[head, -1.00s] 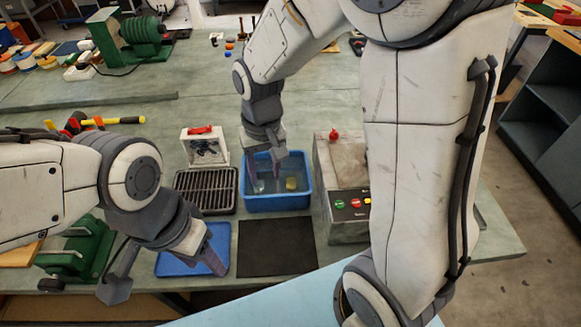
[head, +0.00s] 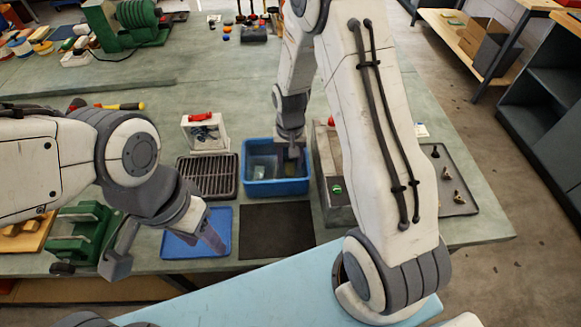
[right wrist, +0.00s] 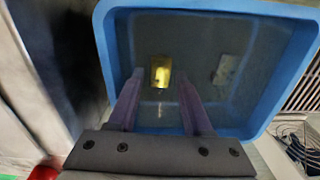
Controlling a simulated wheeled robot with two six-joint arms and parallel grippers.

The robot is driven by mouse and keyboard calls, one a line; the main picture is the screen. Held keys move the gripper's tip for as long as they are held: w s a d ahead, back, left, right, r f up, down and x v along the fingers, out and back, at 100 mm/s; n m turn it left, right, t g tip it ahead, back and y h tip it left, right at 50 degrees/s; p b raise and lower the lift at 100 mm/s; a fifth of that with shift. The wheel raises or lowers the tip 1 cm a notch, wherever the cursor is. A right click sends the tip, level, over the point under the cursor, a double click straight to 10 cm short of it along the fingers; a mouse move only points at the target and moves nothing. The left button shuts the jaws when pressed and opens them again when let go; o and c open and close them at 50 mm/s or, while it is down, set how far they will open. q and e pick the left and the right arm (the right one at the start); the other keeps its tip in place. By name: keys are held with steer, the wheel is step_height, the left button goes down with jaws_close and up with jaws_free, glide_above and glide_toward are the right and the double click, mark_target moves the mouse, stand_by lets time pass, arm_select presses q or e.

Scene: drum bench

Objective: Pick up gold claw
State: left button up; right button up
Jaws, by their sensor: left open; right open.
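A gold-coloured block-like piece (right wrist: 160,72) lies on the floor of a blue tub (head: 277,187); I cannot tell whether it is claw-shaped. A paler flat piece (right wrist: 227,69) lies beside it. My right gripper (right wrist: 161,88) is open and points down into the tub, with the gold piece apart from the fingers and roughly in line with the gap. My left gripper (head: 168,250) is open and empty by the blue mat (head: 197,240) at the front edge.
A black rack (head: 207,175) stands left of the tub, and a grey machine with a green button (head: 337,188) stands close on its right. A dark mat (head: 276,230) lies in front. A grey tray (head: 456,160) at the right holds several small brass-coloured pieces.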

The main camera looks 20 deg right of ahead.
steer(key=shift+f, duration=0.85)
jaws_close()
steer(key=shift+r, duration=0.15)
